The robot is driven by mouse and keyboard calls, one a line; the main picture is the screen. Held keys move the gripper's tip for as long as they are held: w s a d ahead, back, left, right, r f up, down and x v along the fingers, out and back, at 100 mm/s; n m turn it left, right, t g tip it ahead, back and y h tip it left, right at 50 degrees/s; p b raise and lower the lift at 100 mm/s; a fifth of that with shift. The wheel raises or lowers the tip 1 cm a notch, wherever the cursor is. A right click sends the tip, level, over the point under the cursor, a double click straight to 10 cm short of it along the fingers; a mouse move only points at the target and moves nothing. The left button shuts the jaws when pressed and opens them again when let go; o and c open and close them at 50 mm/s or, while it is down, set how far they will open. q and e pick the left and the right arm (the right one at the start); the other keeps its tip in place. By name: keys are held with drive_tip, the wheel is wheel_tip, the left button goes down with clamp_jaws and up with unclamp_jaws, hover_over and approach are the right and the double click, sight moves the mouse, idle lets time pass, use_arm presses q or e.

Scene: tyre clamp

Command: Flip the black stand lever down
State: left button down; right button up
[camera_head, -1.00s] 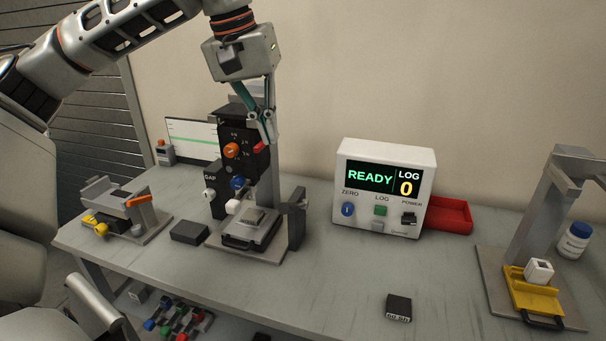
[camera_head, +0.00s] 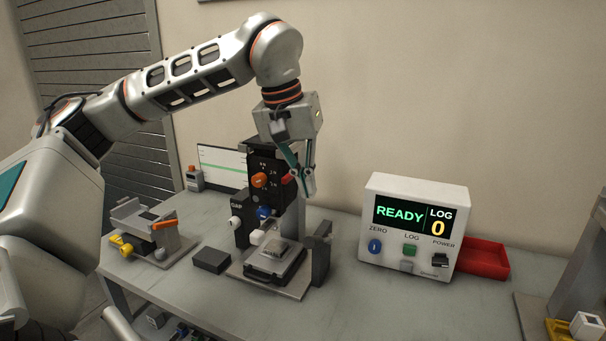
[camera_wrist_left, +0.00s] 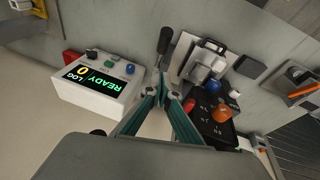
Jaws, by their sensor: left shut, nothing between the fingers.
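The test stand (camera_head: 270,185) is black with an orange knob, a red knob, a blue knob and a white tip above a small platform. A dark upright lever (camera_head: 320,250) stands at the right side of its base; its black handle shows in the wrist view (camera_wrist_left: 165,40). My left gripper (camera_head: 308,190) is shut and empty, pointing down just right of the red knob and above the lever, apart from the lever. In the wrist view its fingertips (camera_wrist_left: 163,76) meet close to the lever's line. My right gripper is not in view.
A white box (camera_head: 415,225) reading READY and LOG 0 stands to the right, with a red tray (camera_head: 485,258) behind it. A black block (camera_head: 211,260) and a grey fixture (camera_head: 150,225) with an orange handle lie left. Table between stand and box is clear.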

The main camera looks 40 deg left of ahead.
sight(320, 240)
use_arm(q)
drive_tip(key=f, duration=0.4)
drive_tip(key=d+f+b, duration=0.1)
drive_tip(key=f, duration=0.1)
drive_tip(key=shift+s+d+f, duration=0.1)
drive_tip(key=shift+s+f, duration=0.05)
drive_tip(key=shift+f, duration=0.05)
drive_tip(key=shift+s+d+f, duration=0.15)
drive_tip(key=shift+s+f, duration=0.05)
drive_tip(key=shift+f, duration=0.2)
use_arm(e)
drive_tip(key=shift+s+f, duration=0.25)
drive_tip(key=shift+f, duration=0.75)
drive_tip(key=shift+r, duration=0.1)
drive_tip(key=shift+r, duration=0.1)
